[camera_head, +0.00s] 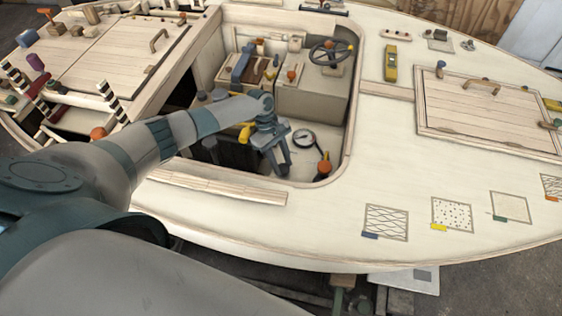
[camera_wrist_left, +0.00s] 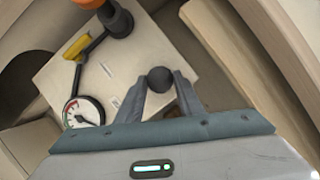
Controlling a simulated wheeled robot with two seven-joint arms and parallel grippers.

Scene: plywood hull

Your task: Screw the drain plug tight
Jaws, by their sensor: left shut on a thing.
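My left gripper (camera_head: 281,168) reaches down into the open cockpit well, near its front edge. In the left wrist view, its two fingers (camera_wrist_left: 160,92) are closed on a dark round knob (camera_wrist_left: 160,79), one finger on each side. The knob sits over a pale panel (camera_wrist_left: 125,70) and appears to be the drain plug. Its lower part and any thread are hidden, so I cannot tell how deep it sits. In the head view the knob is hidden by the gripper. My right gripper is not in view.
A round dial gauge (camera_head: 303,139) and an orange-topped dark fitting (camera_head: 324,168) stand close to the right of the gripper. A yellow handle (camera_wrist_left: 76,46) shows near the gauge in the wrist view. A steering wheel (camera_head: 331,52) stands at the well's back. The well's rim (camera_head: 240,182) is close in front.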

